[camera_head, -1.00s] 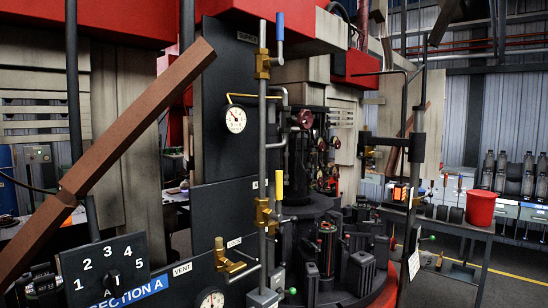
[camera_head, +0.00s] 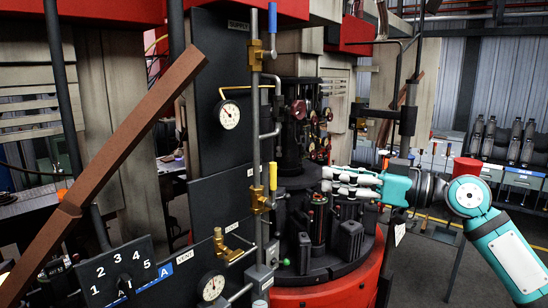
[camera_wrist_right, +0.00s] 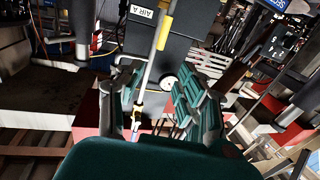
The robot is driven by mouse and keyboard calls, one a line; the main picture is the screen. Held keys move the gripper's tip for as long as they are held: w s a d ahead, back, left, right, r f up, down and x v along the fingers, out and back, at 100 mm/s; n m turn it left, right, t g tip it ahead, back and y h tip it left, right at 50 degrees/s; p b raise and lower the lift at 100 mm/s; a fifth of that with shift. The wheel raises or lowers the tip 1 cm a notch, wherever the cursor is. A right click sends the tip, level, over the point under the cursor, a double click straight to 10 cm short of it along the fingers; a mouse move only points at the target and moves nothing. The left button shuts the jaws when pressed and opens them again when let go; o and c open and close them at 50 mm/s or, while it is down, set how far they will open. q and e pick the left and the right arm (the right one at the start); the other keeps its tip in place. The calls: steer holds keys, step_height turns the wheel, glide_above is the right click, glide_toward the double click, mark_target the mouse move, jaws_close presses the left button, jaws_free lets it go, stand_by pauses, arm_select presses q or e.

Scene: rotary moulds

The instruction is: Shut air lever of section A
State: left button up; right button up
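The air lever has a yellow handle (camera_head: 273,176) on a brass valve (camera_head: 260,201) on the vertical pipe in the head view. The handle stands upright, along the pipe. In the right wrist view the yellow handle (camera_wrist_right: 165,32) shows at the top, beside the white "AIR A" label (camera_wrist_right: 142,12). My right gripper (camera_head: 326,180) is to the right of the handle in the head view, with its fingers pointing left. In the right wrist view its fingers (camera_wrist_right: 163,98) are apart with nothing held between them. My left gripper is not in view.
A blue supply handle (camera_head: 272,18) stands higher on the same pipe. A diagonal brown beam (camera_head: 120,150) crosses the left side.

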mark_target(272, 165)
steer(key=p+x, duration=0.7)
steer(key=x, duration=0.7)
steer(key=shift+w+a+r, duration=0.1)
steer(key=shift+a, duration=0.1)
jaws_close()
steer(key=shift+a, duration=0.1)
